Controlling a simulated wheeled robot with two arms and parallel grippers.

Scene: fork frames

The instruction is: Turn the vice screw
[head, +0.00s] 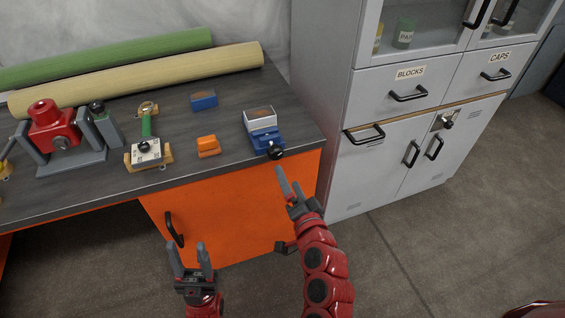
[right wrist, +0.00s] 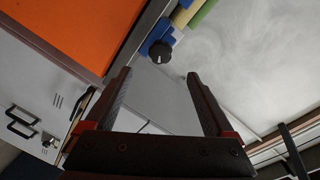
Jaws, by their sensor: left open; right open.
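My left gripper (head: 187,248) is open and empty, low before the orange cabinet.
The workbench (head: 225,165) also holds an orange block (head: 208,146), a blue block (head: 203,101), a yellow fixture (head: 148,154), a red device in a grey frame (head: 54,126) and two long rolls (head: 140,76). A grey cabinet (head: 360,175) stands close on the right.

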